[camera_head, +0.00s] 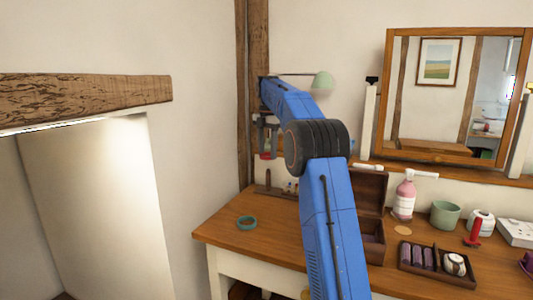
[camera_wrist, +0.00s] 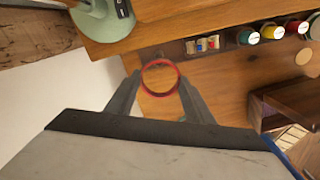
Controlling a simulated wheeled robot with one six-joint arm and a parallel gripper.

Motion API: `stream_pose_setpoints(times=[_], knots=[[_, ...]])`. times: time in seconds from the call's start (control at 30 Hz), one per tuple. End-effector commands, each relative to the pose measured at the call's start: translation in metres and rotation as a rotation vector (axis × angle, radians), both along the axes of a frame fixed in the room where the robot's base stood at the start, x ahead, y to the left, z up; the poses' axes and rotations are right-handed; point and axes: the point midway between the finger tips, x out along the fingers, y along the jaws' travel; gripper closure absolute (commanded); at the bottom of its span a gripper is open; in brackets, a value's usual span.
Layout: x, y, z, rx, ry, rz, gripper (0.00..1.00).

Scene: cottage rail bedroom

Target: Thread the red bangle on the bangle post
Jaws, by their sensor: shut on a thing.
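My gripper (camera_wrist: 160,82) is shut on the red bangle, with one finger at each side of the ring. The red bangle (camera_wrist: 160,64) shows as a ring in the wrist view, with wooden tabletop visible through it. In the head view my gripper (camera_head: 267,142) is at the back left, and a bit of the red bangle (camera_head: 266,156) shows below it, above the table. A slim brown upright (camera_head: 268,180) stands on the table under it and looks like the bangle post. I cannot tell whether the bangle is lined up over it.
A teal ring (camera_head: 247,222) lies on the table's left part. A green lamp base (camera_wrist: 103,18) and a small tray (camera_wrist: 207,45) are near the gripper. An open wooden box (camera_head: 371,215), a pink bottle (camera_head: 404,198) and a dark tray (camera_head: 437,264) stand to the right.

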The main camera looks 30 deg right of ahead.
Motion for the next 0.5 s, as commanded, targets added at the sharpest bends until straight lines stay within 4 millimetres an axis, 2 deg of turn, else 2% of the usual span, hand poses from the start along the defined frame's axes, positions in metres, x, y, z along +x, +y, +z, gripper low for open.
stream_pose_setpoints(times=[0.3, 0.5], knots=[[-0.0003, 0.0003, -0.001, 0.0, 0.0, 0.0, 0.74], [-0.0003, 0.0004, -0.0094, 0.0, 0.0, 0.0, 0.74]])
